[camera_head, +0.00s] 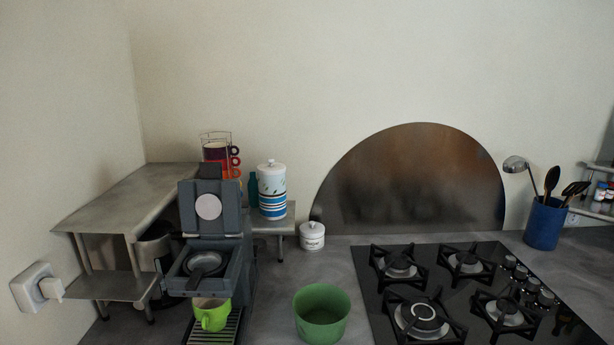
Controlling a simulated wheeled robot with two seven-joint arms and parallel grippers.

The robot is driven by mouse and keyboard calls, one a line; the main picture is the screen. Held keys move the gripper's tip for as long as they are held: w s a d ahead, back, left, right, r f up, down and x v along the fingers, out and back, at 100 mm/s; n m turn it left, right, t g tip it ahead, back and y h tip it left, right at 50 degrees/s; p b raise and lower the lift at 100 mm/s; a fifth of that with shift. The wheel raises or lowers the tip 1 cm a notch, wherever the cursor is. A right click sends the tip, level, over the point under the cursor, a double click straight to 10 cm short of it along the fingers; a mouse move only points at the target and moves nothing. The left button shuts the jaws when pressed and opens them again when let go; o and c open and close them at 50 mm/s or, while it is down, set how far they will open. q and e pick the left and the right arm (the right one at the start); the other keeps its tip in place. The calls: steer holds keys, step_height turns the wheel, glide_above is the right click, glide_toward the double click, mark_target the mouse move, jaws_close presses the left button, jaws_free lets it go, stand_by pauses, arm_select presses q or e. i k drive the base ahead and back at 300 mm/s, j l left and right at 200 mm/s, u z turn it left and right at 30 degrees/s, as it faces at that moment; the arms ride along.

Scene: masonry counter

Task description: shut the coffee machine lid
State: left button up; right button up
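The dark grey coffee machine (247,262) stands on the counter left of centre. Its lid (209,208) is raised upright, with a pale round disc on its inner face. Below the lid, the open top shows a dark round brewing chamber (204,263). A lime green mug (212,315) sits under the machine, on the ribbed drip tray (232,331). Neither of my grippers shows in the head view.
A green bowl (321,314) stands right of the machine, near a black gas hob (376,292). A metal shelf (120,205) stands close on the machine's left. A white lidded pot (312,236) and a striped canister (272,190) are behind. Bare counter lies between machine and bowl.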

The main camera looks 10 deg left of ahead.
mark_target(210, 205)
steer(key=i+l+u, duration=0.1)
steer(key=i+l, duration=0.15)
steer(key=l, duration=0.15)
steer(key=i+l, duration=0.25)
steer(key=l, duration=0.15)
steer(key=i+l+u, duration=0.15)
steer(key=l, duration=0.3)
steer(key=i, duration=0.05)
